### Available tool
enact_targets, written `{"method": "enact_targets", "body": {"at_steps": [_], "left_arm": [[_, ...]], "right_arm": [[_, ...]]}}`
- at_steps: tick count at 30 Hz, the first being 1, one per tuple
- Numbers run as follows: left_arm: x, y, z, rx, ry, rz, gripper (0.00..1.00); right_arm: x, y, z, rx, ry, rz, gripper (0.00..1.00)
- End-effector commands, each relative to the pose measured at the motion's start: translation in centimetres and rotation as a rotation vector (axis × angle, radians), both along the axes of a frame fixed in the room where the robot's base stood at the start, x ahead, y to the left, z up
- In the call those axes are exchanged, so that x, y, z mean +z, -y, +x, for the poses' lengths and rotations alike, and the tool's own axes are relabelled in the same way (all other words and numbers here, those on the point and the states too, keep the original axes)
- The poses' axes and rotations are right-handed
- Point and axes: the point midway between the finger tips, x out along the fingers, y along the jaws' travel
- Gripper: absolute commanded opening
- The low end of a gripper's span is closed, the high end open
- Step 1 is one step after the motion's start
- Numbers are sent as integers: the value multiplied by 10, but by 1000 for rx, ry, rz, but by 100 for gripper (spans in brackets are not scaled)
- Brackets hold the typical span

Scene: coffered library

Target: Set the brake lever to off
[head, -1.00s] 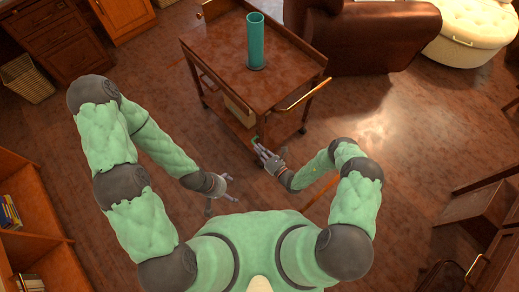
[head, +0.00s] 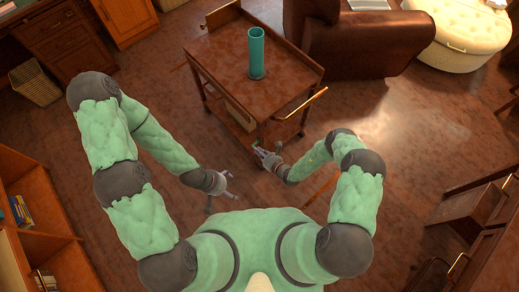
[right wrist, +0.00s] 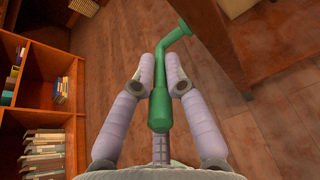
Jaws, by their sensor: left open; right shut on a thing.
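The brake lever is a green bent rod with a thick rounded end (right wrist: 160,95) in the right wrist view. A small green bit of the lever (head: 256,144) shows at the cart's near lower corner in the head view. My right gripper (head: 260,151) is shut on the lever, with a finger on each side of the rod in the right wrist view (right wrist: 161,78). My left gripper (head: 226,189) is open and empty, lower and to the left, apart from the cart. The wooden cart (head: 222,72) stands ahead of me.
A teal cylinder (head: 257,52) stands upright on the cart top. A brass rail (head: 303,104) runs along the cart's right side. A brown leather chair (head: 350,45) is behind it at right. A bookcase (head: 42,225) is at lower left. Floor is clear left of the cart.

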Motion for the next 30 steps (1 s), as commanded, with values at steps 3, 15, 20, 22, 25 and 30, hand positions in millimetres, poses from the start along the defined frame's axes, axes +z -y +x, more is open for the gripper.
{"method": "enact_targets", "body": {"at_steps": [3,15,20,22,25,30], "left_arm": [[19,0,0,0,0,0,88],[42,0,0,0,0,0,88],[44,0,0,0,0,0,88],[44,0,0,0,0,0,88],[44,0,0,0,0,0,88],[43,0,0,0,0,0,88]], "right_arm": [[10,-2,2,2,-56,-42,0],[13,-4,6,1,-175,-129,0],[13,-4,6,0,-189,-139,0],[12,-4,6,1,-191,-141,0],[12,-4,6,1,-191,-141,0],[12,-4,6,1,-190,-140,0]]}}
